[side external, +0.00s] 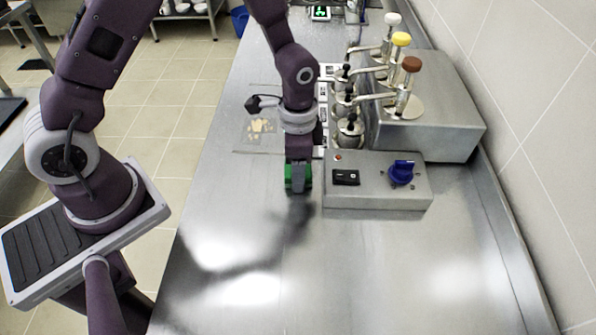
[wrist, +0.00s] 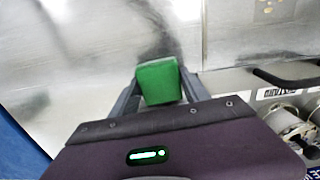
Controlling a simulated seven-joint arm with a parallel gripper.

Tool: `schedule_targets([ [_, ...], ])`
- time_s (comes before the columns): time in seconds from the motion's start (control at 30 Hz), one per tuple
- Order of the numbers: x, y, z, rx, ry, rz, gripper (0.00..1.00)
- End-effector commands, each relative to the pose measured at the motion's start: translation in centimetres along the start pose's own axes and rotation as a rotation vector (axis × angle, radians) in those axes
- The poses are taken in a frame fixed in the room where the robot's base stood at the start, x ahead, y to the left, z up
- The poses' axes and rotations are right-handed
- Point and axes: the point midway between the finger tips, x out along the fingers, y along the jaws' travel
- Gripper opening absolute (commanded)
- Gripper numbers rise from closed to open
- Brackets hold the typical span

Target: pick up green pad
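The green pad (wrist: 160,82) is a small green block between the two grey fingers of my gripper (wrist: 160,90) in the wrist view. The fingers press against its left and right sides. In the side external view my gripper (side external: 298,180) points down over the steel counter, left of the grey control box. Green parts of the pad (side external: 289,178) show on both sides of the near finger, which hides its middle. The pad appears to be a little above the counter, with a dark shadow in front of it.
The control box (side external: 376,181) with a blue knob stands close on the right. Behind it is a steel dispenser (side external: 425,110) with several pump taps. A clear sheet with small pale pieces (side external: 260,127) lies behind left. The front of the counter (side external: 330,280) is clear.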

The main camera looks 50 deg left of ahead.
Motion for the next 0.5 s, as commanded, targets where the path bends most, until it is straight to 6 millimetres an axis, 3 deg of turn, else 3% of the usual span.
schedule_targets([
  [0.03,0.0,0.0,0.0,0.000,0.000,0.000,0.39],
  [0.17,0.0,0.0,0.0,0.000,0.000,0.000,0.15],
  [0.37,-0.2,0.0,0.0,-0.001,0.001,0.000,0.15],
  [0.5,-2.7,-0.1,-0.1,-0.002,0.006,-0.003,0.15],
])
